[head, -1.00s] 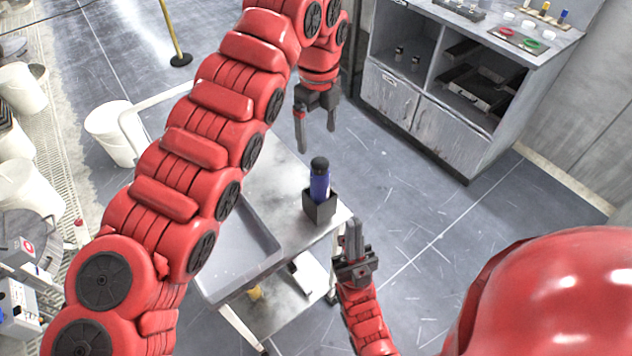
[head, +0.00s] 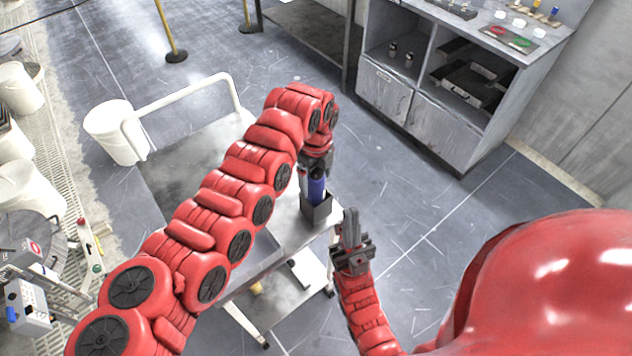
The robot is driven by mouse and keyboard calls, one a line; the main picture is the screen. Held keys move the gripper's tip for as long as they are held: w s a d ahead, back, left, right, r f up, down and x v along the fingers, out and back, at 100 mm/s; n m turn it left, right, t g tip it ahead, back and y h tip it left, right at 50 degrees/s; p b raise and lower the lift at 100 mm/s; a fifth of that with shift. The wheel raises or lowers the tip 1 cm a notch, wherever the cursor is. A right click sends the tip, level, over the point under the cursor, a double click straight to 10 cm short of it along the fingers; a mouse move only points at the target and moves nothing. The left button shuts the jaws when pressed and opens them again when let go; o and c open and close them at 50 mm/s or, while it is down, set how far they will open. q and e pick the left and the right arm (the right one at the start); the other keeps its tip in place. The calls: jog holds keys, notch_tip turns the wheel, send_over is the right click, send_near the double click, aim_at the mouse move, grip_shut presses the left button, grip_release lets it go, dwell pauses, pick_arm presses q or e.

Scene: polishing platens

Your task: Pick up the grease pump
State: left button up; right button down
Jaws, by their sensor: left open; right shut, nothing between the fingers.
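The grease pump (head: 317,189) is a blue cylinder standing upright in a small dark square holder (head: 317,211) on the cart's corner. Its black top is hidden by my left gripper. My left gripper (head: 315,176) points down over the pump, fingers open, one finger visible along the pump's left side. Whether the fingers touch the pump cannot be told. My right gripper (head: 351,222) is shut and empty, pointing up, to the right of and nearer than the holder.
The metal cart (head: 190,150) has a white push handle (head: 180,92) and a grey tray, partly hidden behind my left arm. A grey cabinet (head: 440,125) stands at the back right, with small items on top. White buckets (head: 115,130) stand at the left. Floor between cart and cabinet is clear.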

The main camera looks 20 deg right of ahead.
pick_arm(q)
notch_tip(320, 180, down, 2)
jog(key=shift+f, duration=0.2)
grip_shut()
dwell(0.4)
